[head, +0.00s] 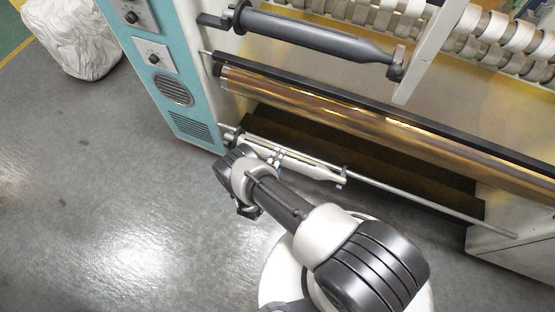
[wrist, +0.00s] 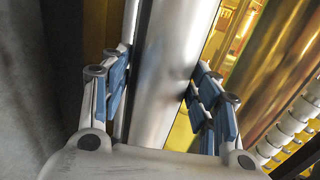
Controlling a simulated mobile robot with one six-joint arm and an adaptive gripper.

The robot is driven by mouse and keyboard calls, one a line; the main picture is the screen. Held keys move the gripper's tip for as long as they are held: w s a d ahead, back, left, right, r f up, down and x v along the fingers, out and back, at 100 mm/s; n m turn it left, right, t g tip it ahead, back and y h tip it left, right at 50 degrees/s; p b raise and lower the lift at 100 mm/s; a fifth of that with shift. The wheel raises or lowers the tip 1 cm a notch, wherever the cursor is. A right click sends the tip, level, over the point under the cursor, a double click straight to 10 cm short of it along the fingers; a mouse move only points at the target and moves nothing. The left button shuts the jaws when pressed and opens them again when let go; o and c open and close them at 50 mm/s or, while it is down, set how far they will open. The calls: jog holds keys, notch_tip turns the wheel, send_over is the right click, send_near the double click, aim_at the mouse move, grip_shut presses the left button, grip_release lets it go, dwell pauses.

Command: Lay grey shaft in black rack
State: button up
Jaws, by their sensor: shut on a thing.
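The grey shaft (head: 318,172) is pale, smooth and slightly shiny, and lies slantwise low in front of the machine in the head view. It also shows in the wrist view (wrist: 172,60), running up between the fingers. My gripper (head: 276,158) is shut around the shaft, with blue finger pads on both sides of it in the wrist view. Small black holders, which look like the black rack (head: 344,171), stand by the shaft's right end, along a thin pale bar. The shaft's left end is partly hidden by my wrist. I cannot tell whether the shaft touches the holders.
A dark grey roller (head: 315,34) sits higher on the machine. A shiny amber film roll (head: 330,103) spans the machine above the thin bar (head: 430,205). A teal control panel (head: 165,60) stands at left. The floor at left is clear, with a white bag (head: 70,38) beyond.

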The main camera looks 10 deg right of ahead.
jog(key=shift+w+f, duration=0.1)
jog(key=shift+f, duration=0.6)
dwell(0.3)
jog(key=o, duration=1.6)
jog(key=shift+f, duration=0.1)
jog(key=shift+s+f, duration=0.1)
jog(key=shift+s, duration=0.1)
jog(key=v, duration=1.2)
jog(key=shift+w, duration=0.1)
